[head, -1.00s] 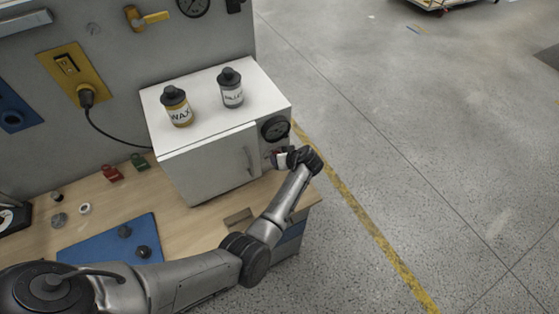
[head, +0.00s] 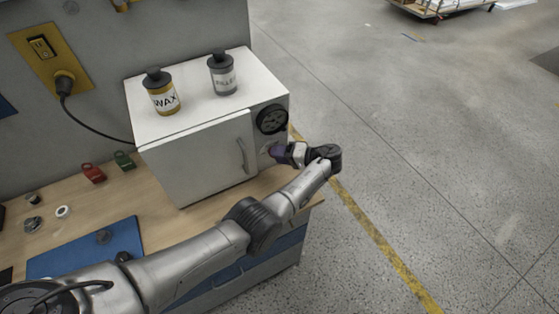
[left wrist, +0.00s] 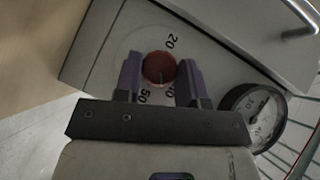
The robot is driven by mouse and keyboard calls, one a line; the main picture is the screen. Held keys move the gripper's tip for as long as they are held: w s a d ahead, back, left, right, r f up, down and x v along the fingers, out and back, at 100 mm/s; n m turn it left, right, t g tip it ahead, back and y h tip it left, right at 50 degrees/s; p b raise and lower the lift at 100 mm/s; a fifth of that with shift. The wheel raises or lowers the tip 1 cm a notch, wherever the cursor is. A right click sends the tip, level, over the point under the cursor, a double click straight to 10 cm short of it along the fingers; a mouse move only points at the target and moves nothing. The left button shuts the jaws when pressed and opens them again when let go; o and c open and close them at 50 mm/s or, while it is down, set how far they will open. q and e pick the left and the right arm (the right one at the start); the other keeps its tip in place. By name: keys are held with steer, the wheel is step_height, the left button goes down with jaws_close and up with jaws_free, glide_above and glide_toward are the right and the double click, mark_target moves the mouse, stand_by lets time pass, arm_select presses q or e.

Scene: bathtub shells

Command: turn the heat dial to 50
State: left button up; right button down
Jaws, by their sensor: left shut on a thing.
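The white oven (head: 195,160) stands on the wooden bench, with its door and handle facing forward. The red heat dial (left wrist: 159,68) is on its front panel, with the printed marks 20 and 50 beside it in the left wrist view; another number is partly covered. My left gripper (left wrist: 160,75) is shut on the dial, one finger on each side. I cannot tell for sure which mark the dial points at. In the head view my left gripper (head: 280,152) covers the dial, just below the round black gauge (head: 272,119). My right gripper is in neither view.
A WAX bottle (head: 162,93) and a grey-labelled bottle (head: 222,75) stand on the oven top. The door handle (head: 242,156) is left of my gripper. A black cable (head: 90,128) runs behind the oven. Open floor lies to the right.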

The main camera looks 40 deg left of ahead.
arm_select(q)
steer(key=shift+f+m+g+y+b, duration=0.4)
steer(key=shift+m+g+y+b, duration=0.3)
steer(key=shift+m+y+b, duration=0.45)
steer(key=shift+m+g+y+b, duration=0.3)
steer(key=shift+m+y+b, duration=0.55)
steer(key=shift+m, duration=0.2)
steer(key=o, duration=0.9)
